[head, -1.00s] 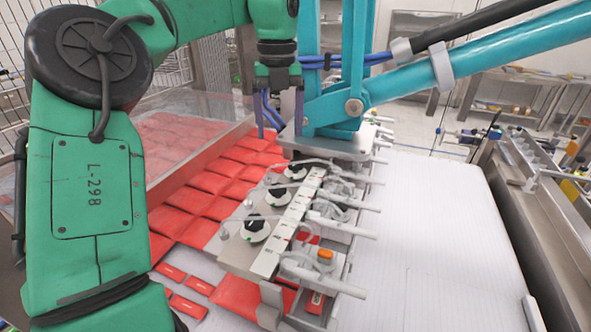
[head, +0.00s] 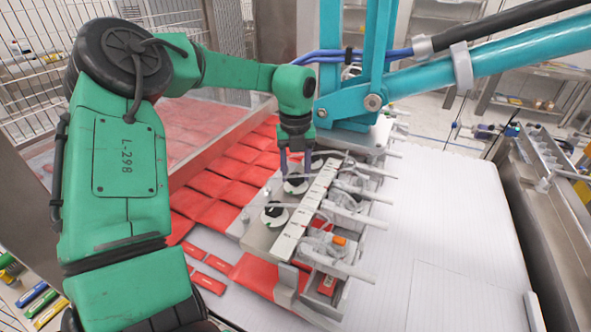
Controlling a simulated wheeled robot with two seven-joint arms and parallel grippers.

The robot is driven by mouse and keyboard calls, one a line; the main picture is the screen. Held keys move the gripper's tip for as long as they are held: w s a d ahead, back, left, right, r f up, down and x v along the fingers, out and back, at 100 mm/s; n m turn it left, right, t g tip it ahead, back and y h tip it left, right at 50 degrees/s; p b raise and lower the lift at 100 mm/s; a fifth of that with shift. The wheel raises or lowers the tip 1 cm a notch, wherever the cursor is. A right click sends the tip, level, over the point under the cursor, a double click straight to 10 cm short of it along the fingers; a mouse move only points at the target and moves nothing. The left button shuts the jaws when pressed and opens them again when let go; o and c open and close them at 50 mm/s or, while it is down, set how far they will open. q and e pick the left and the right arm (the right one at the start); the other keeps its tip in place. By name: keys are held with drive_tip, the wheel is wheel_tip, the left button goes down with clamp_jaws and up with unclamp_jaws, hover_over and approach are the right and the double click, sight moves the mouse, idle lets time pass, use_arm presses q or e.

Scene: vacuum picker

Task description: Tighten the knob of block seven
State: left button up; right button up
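The front knob (head: 274,215) is fully clear of my gripper. A second knob (head: 295,185) sits just behind it, at my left gripper's fingertips. My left gripper (head: 295,168) points down with its two fingers apart. I cannot tell whether the fingers touch that knob or are above it. A third knob is hidden behind the gripper. No block numbers are readable, so I cannot tell which is block seven. My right gripper is not in view.
A teal picker arm (head: 430,80) with blue hoses rises behind the blocks. Clear nozzles and an orange-capped fitting (head: 339,241) line the right side. A clear panel stands at left over red packs (head: 210,182). The white conveyor (head: 440,220) at right is empty.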

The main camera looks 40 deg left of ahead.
use_arm(q)
clamp_jaws()
